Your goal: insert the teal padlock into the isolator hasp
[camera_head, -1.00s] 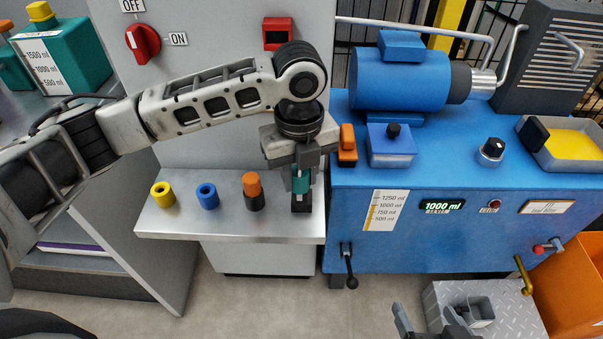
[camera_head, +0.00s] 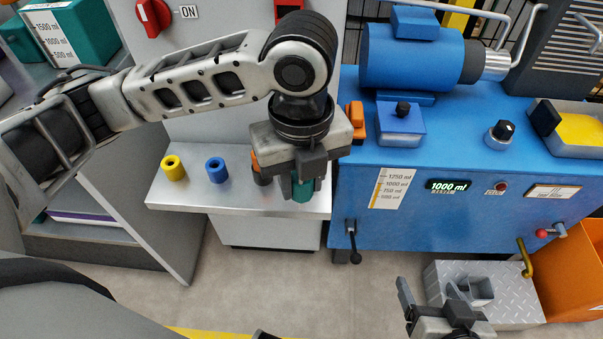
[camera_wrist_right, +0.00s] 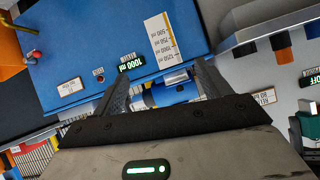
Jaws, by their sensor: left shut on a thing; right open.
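The teal padlock (camera_head: 302,191) is held in my left gripper (camera_head: 303,186), which is shut on it and points down over the front right part of the steel shelf. The fingers hide much of the padlock. The red isolator switch (camera_head: 153,15), beside an ON label, is on the grey panel at the top left. A red fitting (camera_head: 288,8) sits further right on the panel, cut by the frame's top; I cannot tell if it is the hasp. My right gripper (camera_head: 431,304) is open at the bottom right; its spread fingers also show in the right wrist view (camera_wrist_right: 162,92).
The blue machine (camera_head: 470,220) stands to the right. An orange bin (camera_head: 575,285) and metal step (camera_head: 515,300) are lower right.

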